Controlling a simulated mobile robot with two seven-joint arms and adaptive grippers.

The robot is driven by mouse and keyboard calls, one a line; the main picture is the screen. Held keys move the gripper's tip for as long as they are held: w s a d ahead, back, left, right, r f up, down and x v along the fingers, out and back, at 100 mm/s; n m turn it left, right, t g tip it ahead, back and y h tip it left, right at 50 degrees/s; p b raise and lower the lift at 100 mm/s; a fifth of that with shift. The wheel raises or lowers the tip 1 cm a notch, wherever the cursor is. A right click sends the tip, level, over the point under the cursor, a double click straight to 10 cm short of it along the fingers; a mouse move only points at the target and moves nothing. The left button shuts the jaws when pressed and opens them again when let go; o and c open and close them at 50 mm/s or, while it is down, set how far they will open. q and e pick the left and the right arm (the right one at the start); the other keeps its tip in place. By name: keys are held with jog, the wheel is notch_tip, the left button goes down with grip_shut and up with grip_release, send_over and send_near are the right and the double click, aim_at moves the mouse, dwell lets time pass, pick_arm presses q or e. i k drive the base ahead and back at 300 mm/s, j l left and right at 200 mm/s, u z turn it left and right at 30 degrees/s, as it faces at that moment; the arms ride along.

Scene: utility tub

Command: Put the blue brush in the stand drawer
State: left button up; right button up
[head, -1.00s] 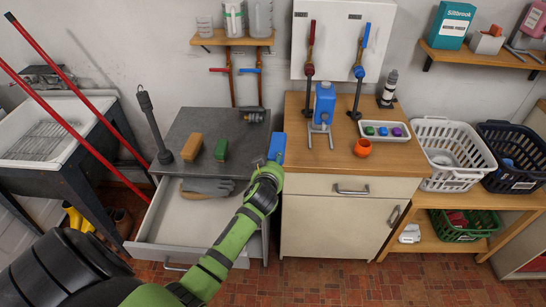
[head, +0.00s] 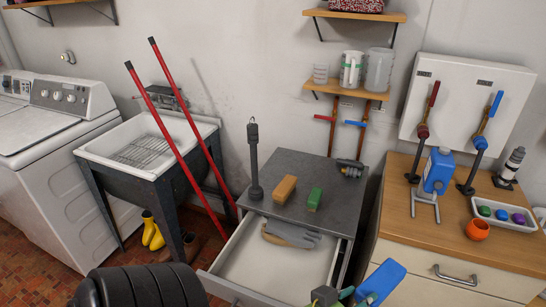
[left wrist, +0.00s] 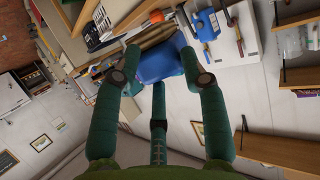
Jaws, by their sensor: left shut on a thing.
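My left gripper (head: 345,296) is at the bottom edge of the head view, shut on the blue brush (head: 380,283). In the left wrist view the fingers close around the brush's blue body (left wrist: 155,62), with tan bristles (left wrist: 155,38) beyond it. The stand (head: 330,170) has a grey top, and its drawer (head: 275,262) is pulled open. Grey gloves (head: 290,234) lie at the back of the drawer, and its front part is bare. The brush is to the right of the drawer in the head view. My right gripper is not in view.
On the stand are a brown block (head: 284,189), a green block (head: 315,198), a dark upright post (head: 254,165) and a grey fitting (head: 350,167). Red poles (head: 170,125) lean over the sink (head: 140,150) to the left. A wooden-topped cabinet (head: 450,230) stands right.

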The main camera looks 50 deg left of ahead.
aim_at(272, 276)
jog(key=k+j, duration=0.1)
jog(key=j, duration=0.3)
jog(key=k+j, duration=0.1)
jog(key=j, duration=0.35)
jog(key=k+j+z, duration=0.1)
jog(key=j, duration=0.3)
jog(key=k+j, duration=0.15)
jog(key=j, duration=0.3)
jog(key=k+j, duration=0.1)
jog(key=j, duration=0.3)
jog(key=k+j, duration=0.1)
jog(key=j, duration=0.3)
jog(key=z, duration=0.05)
